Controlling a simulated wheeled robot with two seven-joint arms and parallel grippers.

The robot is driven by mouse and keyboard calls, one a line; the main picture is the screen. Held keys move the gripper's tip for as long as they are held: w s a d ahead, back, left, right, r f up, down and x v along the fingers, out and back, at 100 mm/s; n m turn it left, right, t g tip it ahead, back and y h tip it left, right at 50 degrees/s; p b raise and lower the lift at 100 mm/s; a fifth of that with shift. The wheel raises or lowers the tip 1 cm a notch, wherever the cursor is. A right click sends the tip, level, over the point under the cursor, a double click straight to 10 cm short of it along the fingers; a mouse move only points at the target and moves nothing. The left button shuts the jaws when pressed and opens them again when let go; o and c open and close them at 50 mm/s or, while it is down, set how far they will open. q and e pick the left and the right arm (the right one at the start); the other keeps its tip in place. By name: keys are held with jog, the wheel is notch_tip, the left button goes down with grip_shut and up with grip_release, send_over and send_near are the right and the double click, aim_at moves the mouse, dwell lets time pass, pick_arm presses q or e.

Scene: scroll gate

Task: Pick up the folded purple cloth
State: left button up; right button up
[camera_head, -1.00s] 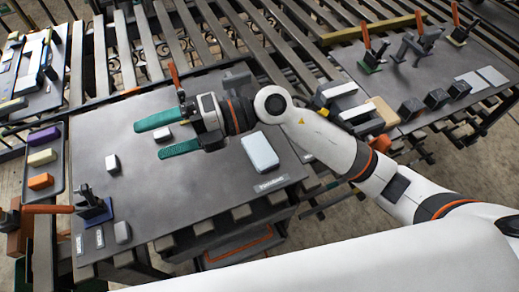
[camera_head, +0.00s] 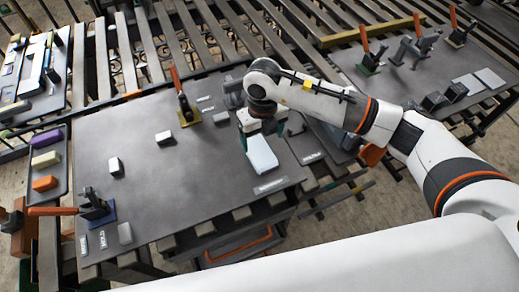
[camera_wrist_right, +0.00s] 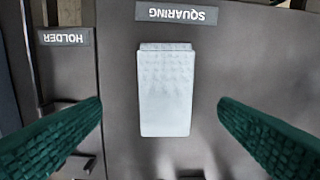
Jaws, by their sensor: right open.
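A purple block-shaped item (camera_head: 46,138) lies at the back of the narrow dark tray at the far left; I cannot tell whether it is a folded cloth. My right gripper (camera_head: 262,132) points down over the far end of a pale blue-white folded pad (camera_head: 262,156) on the grey table. In the right wrist view, my right gripper (camera_wrist_right: 160,101) is open, with one green finger on each side of the pad (camera_wrist_right: 166,95) and clear gaps between. Nothing is held. My left gripper is not in view.
The tray (camera_head: 66,170) also holds a cream block (camera_head: 46,159) and an orange block (camera_head: 45,183). Clamps with orange handles stand at the table's back (camera_head: 184,105) and front left (camera_head: 93,207). Small white blocks lie left of centre. The table's middle is clear.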

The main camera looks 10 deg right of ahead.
aim_at(260, 151)
jog(key=shift+f, duration=0.4)
jog(key=f, duration=0.1)
jog(key=f+p, duration=0.1)
jog(key=f, duration=0.1)
jog(key=f+p, duration=0.1)
jog(key=f, duration=0.1)
jog(key=shift+w+a, duration=0.1)
jog(key=shift+a, duration=0.3)
jog(key=shift+f, duration=0.3)
jog(key=shift+c, duration=0.4)
jog(key=c, duration=1)
